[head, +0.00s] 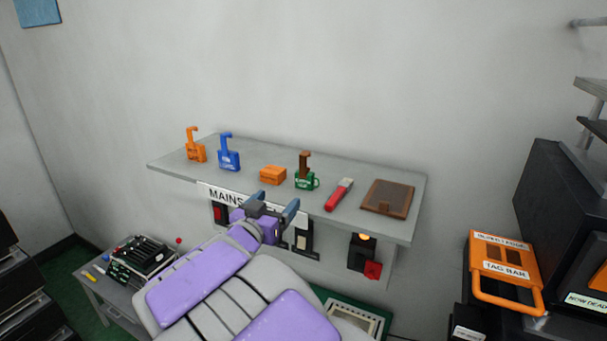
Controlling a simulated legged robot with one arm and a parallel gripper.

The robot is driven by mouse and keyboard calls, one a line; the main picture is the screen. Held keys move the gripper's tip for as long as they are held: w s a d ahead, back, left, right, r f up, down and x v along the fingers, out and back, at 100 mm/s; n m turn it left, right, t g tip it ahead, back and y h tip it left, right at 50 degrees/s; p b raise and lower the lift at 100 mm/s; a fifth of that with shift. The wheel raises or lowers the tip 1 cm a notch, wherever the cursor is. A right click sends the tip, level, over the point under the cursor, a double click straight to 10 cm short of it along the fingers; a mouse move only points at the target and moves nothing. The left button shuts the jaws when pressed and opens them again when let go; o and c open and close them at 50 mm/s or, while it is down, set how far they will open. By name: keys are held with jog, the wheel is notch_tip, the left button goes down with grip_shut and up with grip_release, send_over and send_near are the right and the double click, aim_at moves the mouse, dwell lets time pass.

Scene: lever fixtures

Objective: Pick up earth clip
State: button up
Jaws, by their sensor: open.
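A green piece with a brown upright handle and a loop at its side (306,181) stands on the grey shelf (240,156). It looks like the earth clip, but its small white label is too small to read surely. My gripper (273,205) is at the shelf's front edge, left of the green piece and nearer to me. Its two blue-grey fingers are apart with nothing between them. My purple and grey arm hides part of the panel below the shelf.
Also on the shelf are an orange lock (196,150), a blue lock (229,156), an orange block (272,175), a red-handled tool (339,194) and a brown flat box (387,198). Switches hang below. An orange tag bar (505,270) stands right; a small table (105,296) stands left.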

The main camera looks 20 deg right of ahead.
aim_at(302, 178)
jog(key=p+x, duration=0.1)
jog(key=x, duration=0.9)
jog(key=shift+d, duration=0.1)
jog(key=shift+f+p+x, duration=0.15)
jog(key=shift+p+x, duration=0.2)
jog(key=shift+x, duration=1.05)
jog(key=shift+f+p+x, duration=0.15)
jog(key=shift+p+x, duration=0.2)
jog(key=shift+x, duration=1.05)
jog(key=shift+s+d, duration=0.2)
jog(key=shift+c, duration=0.4)
jog(key=shift+a, duration=0.1)
jog(key=c, duration=1)
jog(key=shift+r, duration=0.1)
